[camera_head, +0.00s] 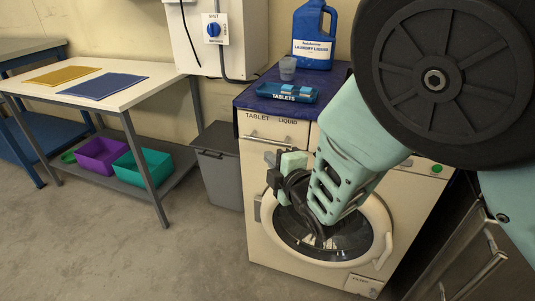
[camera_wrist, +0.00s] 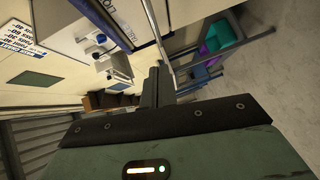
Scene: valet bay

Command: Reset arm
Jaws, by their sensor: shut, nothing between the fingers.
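The pale green arm reaches down from the upper right and covers part of the machine's front. In the wrist view the dark fingers of my gripper (camera_wrist: 157,82) are together with nothing between them. Whether the gripper touches the machine cannot be told.
A blue laundry liquid jug (camera_head: 313,38), a cup (camera_head: 287,68) and a tablets tray (camera_head: 287,93) stand on the machine's top. A grey bin (camera_head: 218,170) stands left of it. A table (camera_head: 150,82) holds yellow and blue mats; purple (camera_head: 100,155) and teal (camera_head: 143,168) bins sit below. Floor at left front is clear.

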